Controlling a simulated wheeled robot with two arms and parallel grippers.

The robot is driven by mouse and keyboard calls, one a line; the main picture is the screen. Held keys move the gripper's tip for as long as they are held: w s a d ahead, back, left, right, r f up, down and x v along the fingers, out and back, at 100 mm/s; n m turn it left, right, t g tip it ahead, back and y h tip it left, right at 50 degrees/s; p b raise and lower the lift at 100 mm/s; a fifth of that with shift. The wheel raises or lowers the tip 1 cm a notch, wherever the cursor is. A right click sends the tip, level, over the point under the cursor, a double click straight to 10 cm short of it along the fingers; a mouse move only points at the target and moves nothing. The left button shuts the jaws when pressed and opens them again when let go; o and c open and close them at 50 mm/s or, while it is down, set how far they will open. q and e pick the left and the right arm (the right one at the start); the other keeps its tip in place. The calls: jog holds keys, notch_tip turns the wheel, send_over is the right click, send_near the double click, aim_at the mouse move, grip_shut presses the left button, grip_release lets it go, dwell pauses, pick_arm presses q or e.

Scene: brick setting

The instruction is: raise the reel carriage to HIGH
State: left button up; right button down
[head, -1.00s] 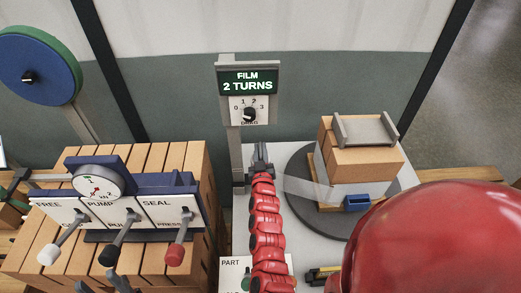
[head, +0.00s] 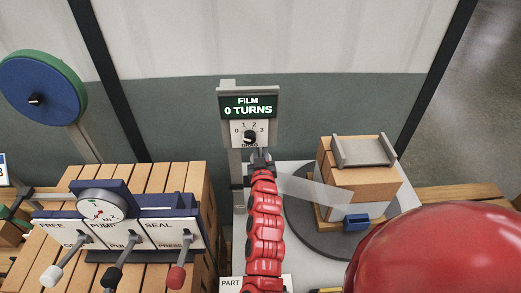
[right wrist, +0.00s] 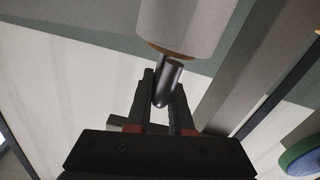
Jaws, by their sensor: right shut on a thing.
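My right gripper (head: 262,160) is at the end of the red arm, in front of the grey post (head: 238,190) below the film display. In the right wrist view my right gripper (right wrist: 162,100) is shut on a dark metal handle (right wrist: 169,82). The handle sits just under a pale film roll (right wrist: 187,22). The carriage is mostly hidden behind the gripper in the head view. A clear film strip (head: 315,190) runs from it to the brick stack (head: 365,185). No HIGH mark is readable. My left gripper is not in view.
The display (head: 248,106) reads FILM 0 TURNS above a dial (head: 249,136). The stack stands on a dark round turntable (head: 300,225). At left, a lever panel (head: 120,232) with a gauge (head: 101,206) sits by wooden slats. A blue-green reel (head: 40,88) is behind.

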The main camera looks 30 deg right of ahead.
jog(key=c, duration=0.8)
grip_release()
jog(key=shift+r, duration=0.25)
jog(key=shift+c, duration=0.2)
jog(key=shift+f, duration=0.1)
jog(key=shift+s+a+f, duration=0.1)
jog(key=shift+s+a, duration=0.15)
jog(key=shift+s, duration=0.2)
jog(key=b+v, duration=0.1)
jog(key=v, duration=1.5)
jog(key=shift+s, duration=0.2)
jog(key=shift+a, duration=0.1)
